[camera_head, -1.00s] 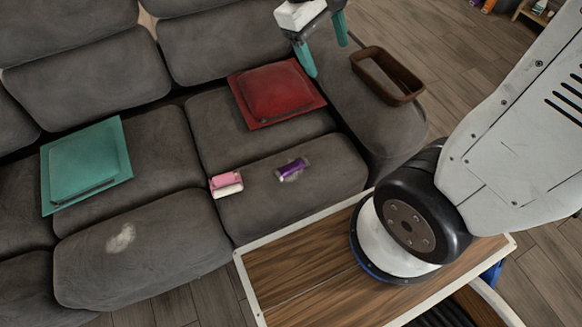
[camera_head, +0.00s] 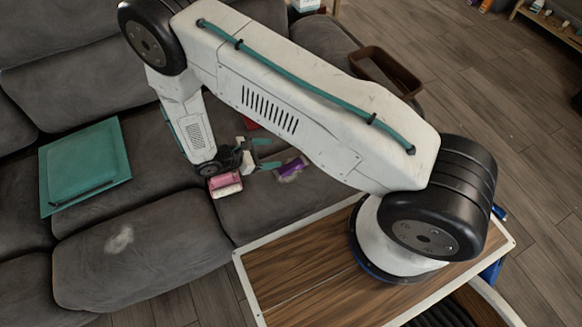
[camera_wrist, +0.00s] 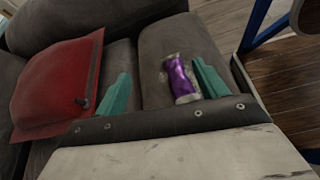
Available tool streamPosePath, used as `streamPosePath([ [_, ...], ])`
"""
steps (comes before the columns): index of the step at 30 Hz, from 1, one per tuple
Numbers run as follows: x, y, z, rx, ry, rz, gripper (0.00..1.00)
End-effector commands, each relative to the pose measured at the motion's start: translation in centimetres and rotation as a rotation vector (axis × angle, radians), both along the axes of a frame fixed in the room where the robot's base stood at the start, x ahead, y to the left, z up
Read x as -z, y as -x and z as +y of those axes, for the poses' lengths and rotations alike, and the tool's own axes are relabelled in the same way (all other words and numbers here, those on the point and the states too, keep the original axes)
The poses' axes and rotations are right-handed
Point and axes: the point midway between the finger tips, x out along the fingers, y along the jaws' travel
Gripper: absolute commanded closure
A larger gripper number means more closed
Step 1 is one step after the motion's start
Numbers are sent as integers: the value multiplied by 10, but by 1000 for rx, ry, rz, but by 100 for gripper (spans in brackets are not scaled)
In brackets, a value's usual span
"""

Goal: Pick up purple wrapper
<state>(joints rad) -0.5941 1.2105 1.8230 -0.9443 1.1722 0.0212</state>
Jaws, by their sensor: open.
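The purple wrapper (camera_head: 291,167) lies on the grey sofa seat in the head view, just right of my gripper's fingers. In the wrist view the purple wrapper (camera_wrist: 181,77), with pale crumpled ends, lies between the two teal fingers, close beside the right one. My gripper (camera_head: 264,154) is low over the seat and open, with nothing held; it also shows in the wrist view (camera_wrist: 160,92). Whether a finger touches the wrapper or the seat cannot be told.
A pink and white item (camera_head: 225,185) sits close to my gripper on the seat. A red cushion (camera_wrist: 55,85) is mostly hidden by my arm in the head view. A teal cushion (camera_head: 85,165) lies left. A brown tray (camera_head: 402,76) rests on the armrest.

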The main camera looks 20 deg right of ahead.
Motion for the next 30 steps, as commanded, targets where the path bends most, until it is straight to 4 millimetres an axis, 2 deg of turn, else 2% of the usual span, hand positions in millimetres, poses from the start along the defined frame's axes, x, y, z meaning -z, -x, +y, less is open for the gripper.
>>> streamPosePath([
  [1,24,9,0,-40,22,30,28],
  [3,48,17,-1,-86,43,58,28],
  [7,75,27,-3,-142,66,92,28],
  [13,90,30,-14,-163,75,105,28],
  [27,111,15,-70,-161,75,105,28],
  [30,113,14,-75,-162,75,104,28],
])
